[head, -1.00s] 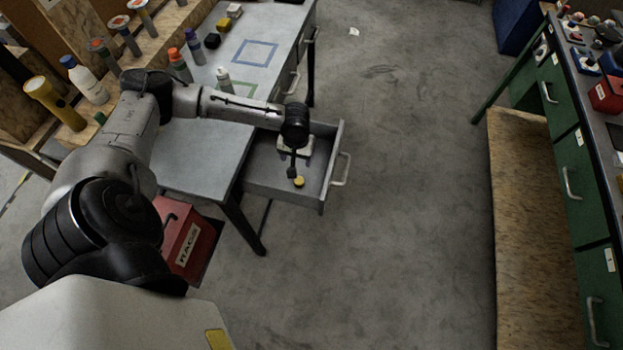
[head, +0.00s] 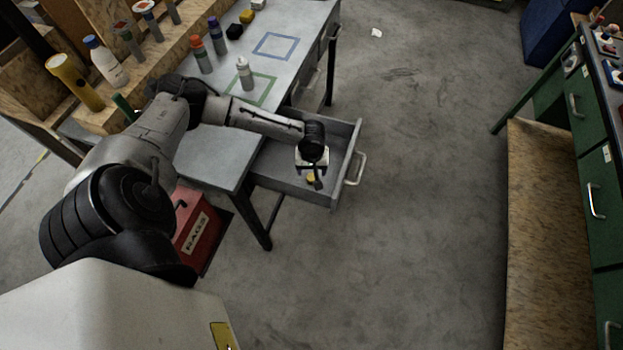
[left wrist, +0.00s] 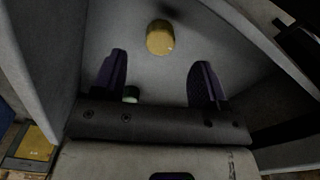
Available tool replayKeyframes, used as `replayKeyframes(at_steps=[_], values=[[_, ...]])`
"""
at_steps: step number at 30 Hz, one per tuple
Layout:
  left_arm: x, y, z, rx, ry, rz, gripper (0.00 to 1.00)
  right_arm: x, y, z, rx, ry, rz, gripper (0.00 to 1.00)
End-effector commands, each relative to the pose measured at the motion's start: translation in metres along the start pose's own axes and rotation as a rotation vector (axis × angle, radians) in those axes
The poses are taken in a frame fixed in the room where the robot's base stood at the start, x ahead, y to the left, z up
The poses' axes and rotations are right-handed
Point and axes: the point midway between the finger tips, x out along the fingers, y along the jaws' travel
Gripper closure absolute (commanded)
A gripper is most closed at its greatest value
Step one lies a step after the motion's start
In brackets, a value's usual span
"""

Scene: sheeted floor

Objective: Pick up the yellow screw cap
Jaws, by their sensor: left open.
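The yellow screw cap (left wrist: 160,37) lies on the grey floor of the open drawer (head: 285,185). In the left wrist view it sits beyond the fingertips, roughly centred between them and apart from both. In the head view the cap (head: 311,178) is partly hidden by my gripper. My left gripper (left wrist: 158,75) is open and empty, pointing down into the drawer; it also shows in the head view (head: 315,180). My right gripper is not in view.
The drawer walls stand close around my gripper. The grey workbench (head: 215,150) holds several bottles and a green square outline. A red box (head: 200,235) stands below it. A green cabinet (head: 590,190) is at the right.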

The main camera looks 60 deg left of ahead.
Motion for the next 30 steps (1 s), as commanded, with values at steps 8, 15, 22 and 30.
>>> replayKeyframes(at_steps=[8,15,22,30], values=[[0.016,0.0,0.0,0.001,0.0,-0.001,0.33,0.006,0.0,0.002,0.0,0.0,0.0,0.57],[0.047,-0.001,-0.001,0.001,0.0,-0.001,0.33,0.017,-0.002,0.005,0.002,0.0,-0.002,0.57],[0.053,-0.001,-0.002,0.001,0.001,0.0,0.33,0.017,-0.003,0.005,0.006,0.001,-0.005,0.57],[0.053,-0.001,-0.001,0.001,0.0,0.0,0.51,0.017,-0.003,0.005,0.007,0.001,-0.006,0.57]])
